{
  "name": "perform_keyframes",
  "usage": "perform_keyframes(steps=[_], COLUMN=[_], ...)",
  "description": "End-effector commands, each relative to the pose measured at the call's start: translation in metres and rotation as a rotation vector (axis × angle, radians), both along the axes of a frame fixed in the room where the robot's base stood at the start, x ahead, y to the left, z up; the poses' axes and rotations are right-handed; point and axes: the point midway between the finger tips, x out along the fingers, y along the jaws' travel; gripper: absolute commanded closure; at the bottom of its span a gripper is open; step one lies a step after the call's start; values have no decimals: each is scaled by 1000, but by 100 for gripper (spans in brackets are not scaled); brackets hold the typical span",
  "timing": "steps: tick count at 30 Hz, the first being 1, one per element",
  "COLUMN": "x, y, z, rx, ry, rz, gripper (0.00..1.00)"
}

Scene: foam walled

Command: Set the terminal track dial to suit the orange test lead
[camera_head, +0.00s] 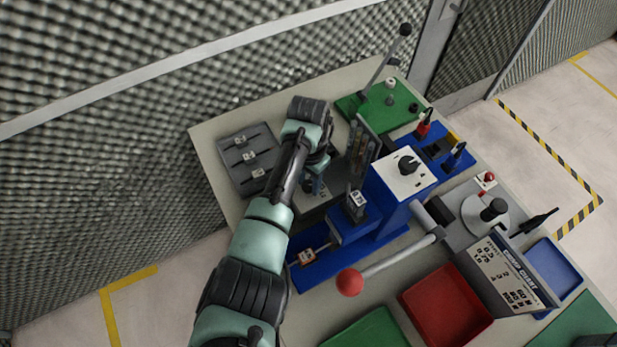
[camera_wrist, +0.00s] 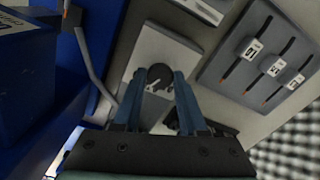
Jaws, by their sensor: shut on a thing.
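In the wrist view a dark round knob (camera_wrist: 160,74) stands on a pale plate (camera_wrist: 148,47), with a light mark on its face. My gripper (camera_wrist: 164,84) has its two blue fingers shut on this knob. In the head view my gripper (camera_head: 317,184) points down behind the blue press, and my arm hides the knob. Another black dial (camera_head: 408,164) sits on a white plate on top of the blue press, apart from my gripper. I cannot make out the orange test lead; an orange-edged tag (camera_head: 307,257) lies on the blue base.
A grey panel (camera_head: 236,139) with numbered sliders lies left of my gripper. The blue press (camera_head: 392,207) and its red-knobbed lever (camera_head: 349,282) stand close on the right.

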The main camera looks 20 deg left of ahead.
Motion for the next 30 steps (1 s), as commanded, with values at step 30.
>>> perform_keyframes(steps=[30], x=[1], y=[0], z=[1], rx=[2], ry=[-3], rz=[420], gripper=[100])
